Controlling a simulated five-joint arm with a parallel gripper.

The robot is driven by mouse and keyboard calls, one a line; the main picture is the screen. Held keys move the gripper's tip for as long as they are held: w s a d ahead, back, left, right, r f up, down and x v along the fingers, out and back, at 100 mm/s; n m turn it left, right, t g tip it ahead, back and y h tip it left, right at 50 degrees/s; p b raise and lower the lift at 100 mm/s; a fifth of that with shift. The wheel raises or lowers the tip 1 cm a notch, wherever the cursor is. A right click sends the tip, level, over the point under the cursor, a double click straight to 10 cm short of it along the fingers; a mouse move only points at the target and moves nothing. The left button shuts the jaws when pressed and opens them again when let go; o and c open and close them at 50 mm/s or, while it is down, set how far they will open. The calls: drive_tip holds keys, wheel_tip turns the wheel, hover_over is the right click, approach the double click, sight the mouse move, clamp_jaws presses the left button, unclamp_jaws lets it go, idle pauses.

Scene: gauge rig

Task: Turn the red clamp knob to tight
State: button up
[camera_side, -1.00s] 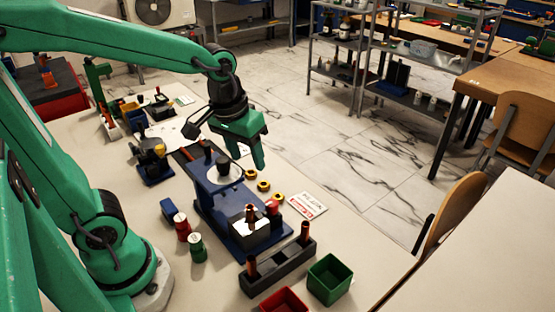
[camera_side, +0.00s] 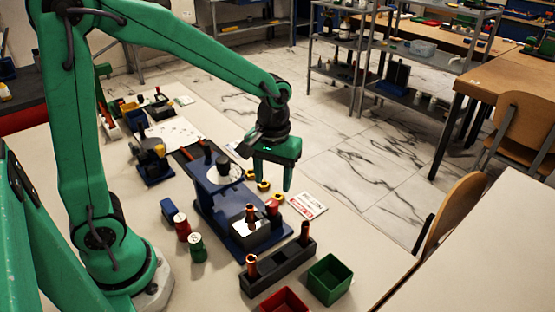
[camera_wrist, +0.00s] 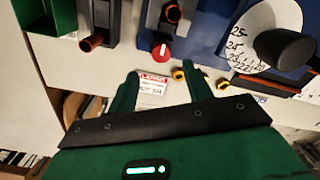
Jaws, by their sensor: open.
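The red clamp knob (camera_side: 272,207) sits at the right edge of the blue gauge rig (camera_side: 212,207), beside a pale block (camera_side: 250,232) with a copper-coloured part on it. In the wrist view the red knob (camera_wrist: 161,51) shows a white mark and lies just beyond the fingertips, roughly between them in the picture. My gripper (camera_side: 275,180) is open and empty, above the rig's right side. In the wrist view its two green fingers (camera_wrist: 160,74) are apart and touch nothing that I can see. The knob's exact angle is hard to read.
A white card with red print (camera_side: 306,205) lies right of the rig. The rig's white dial (camera_side: 222,174) stands behind. A dark holder with copper pieces (camera_side: 280,267), a green bin (camera_side: 329,279) and a red bin (camera_side: 283,302) stand in front. Red and green cans stand left.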

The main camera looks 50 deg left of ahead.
sight(272, 203)
drive_tip(key=shift+a+f, duration=0.1)
drive_tip(key=shift+f, duration=3.65)
drive_tip(key=c, duration=1)
